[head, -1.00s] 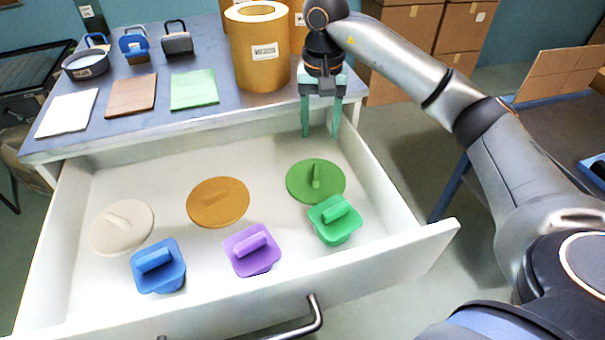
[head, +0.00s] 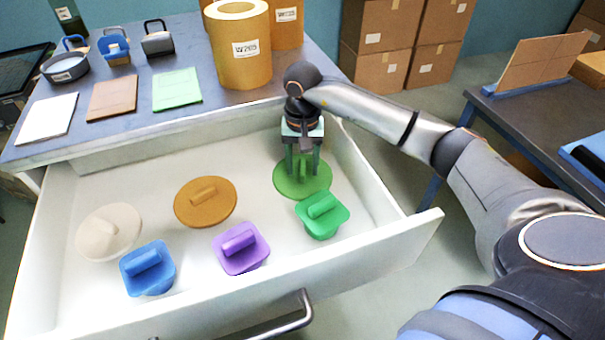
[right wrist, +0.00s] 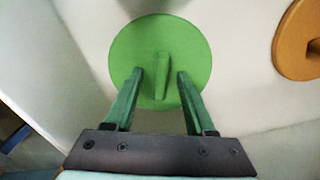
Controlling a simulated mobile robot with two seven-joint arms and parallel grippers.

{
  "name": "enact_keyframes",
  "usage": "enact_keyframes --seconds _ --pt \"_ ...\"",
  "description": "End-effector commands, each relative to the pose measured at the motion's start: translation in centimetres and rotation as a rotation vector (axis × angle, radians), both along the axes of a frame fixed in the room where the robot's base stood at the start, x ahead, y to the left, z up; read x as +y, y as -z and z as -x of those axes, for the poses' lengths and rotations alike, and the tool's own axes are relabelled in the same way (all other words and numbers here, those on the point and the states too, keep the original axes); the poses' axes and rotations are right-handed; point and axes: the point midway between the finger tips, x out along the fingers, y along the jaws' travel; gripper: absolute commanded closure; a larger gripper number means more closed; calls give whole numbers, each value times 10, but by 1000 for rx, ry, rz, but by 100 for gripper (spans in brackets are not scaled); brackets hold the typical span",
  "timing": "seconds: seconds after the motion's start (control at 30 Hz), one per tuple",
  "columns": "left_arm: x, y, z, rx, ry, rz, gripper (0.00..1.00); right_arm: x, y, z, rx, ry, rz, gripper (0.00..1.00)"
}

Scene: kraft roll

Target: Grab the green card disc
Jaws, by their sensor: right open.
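The green card disc (head: 318,184) is a flat round disc with an upright tab handle, lying in the back right of the open white drawer. My right gripper (head: 302,172) is above it, pointing down, with its fingers around the handle area. In the right wrist view the disc (right wrist: 196,62) lies beyond the fingertips. The open right gripper (right wrist: 160,72) has one finger on each side of the tab handle (right wrist: 162,75), with a gap on both sides. My left gripper is not seen.
A brown disc (head: 222,209) and a white disc (head: 125,238) lie left in the drawer (head: 270,272). Green (head: 330,226), purple (head: 251,258) and blue (head: 157,280) handled blocks lie along its front. The drawer's right wall is close to the green disc.

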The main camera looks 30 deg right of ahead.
Motion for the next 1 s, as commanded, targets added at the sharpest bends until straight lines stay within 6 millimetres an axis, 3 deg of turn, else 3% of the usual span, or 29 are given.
enact_keyframes --seconds 0.2,0.67,1.0 --pt "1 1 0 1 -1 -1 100 0 0 0 -1 0 -1 47" --pt "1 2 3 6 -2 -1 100 0 0 0 0 1 0 99" --pt "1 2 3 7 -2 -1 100 0 0 0 0 1 0 100"
